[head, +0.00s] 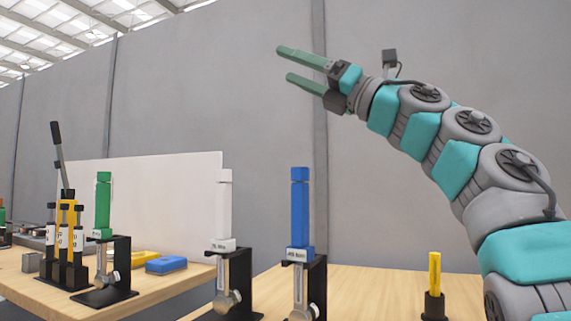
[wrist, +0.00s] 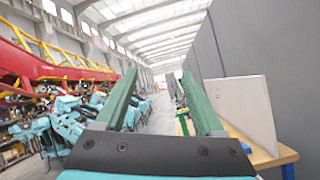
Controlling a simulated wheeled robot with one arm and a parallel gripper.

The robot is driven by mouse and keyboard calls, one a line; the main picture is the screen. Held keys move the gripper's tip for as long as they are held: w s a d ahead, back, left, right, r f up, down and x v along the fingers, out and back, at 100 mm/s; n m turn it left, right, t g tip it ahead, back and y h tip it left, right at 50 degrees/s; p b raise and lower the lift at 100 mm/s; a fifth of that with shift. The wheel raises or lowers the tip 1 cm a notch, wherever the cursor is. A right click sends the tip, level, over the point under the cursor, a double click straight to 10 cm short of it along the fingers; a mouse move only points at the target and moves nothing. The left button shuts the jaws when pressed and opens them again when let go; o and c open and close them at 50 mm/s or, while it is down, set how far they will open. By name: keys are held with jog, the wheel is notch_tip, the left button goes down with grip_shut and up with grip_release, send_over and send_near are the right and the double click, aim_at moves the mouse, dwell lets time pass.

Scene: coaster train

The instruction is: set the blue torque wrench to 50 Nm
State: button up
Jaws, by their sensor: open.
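The blue torque wrench (head: 300,208) stands upright, handle up, in a black stand on the wooden table, right of centre in the head view. A white label with small print, too small to read, sits below its handle, and a silver shaft with a round head hangs beneath. My gripper (head: 297,70) is open and empty, raised high above and slightly left of the blue wrench, with its green fingers pointing left. In the wrist view, the two green fingers of my gripper (wrist: 160,98) stand wide apart with nothing between them. The blue wrench is not identifiable in the wrist view.
A white wrench (head: 224,208) and a green wrench (head: 103,205) stand in similar black stands to the left. A yellow tool (head: 434,275) in a black holder stands right. A blue case (head: 166,264) lies on the left table. A white panel (head: 150,195) stands behind. Air around my gripper is clear.

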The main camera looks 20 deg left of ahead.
aim_at(292, 171)
jog(key=w+d+f+n+g+h, duration=0.1)
jog(key=w+d+f+n+h, duration=0.15)
jog(key=f, duration=0.65)
jog(key=w+d+f+n+g+h, duration=0.1)
jog(key=w+f+n+g+h, duration=0.15)
jog(key=f, duration=0.55)
jog(key=shift+n+t+h, duration=0.3)
jog(key=shift+t+h, duration=0.1)
jog(key=shift+t, duration=0.05)
jog(key=shift+w+a+f+p, duration=0.15)
jog(key=shift+a+p, duration=0.15)
jog(key=shift+a, duration=1.6)
jog(key=shift+w+a+f+p, duration=0.1)
jog(key=shift+a+p, duration=0.2)
jog(key=shift+a, duration=1.55)
grip_shut()
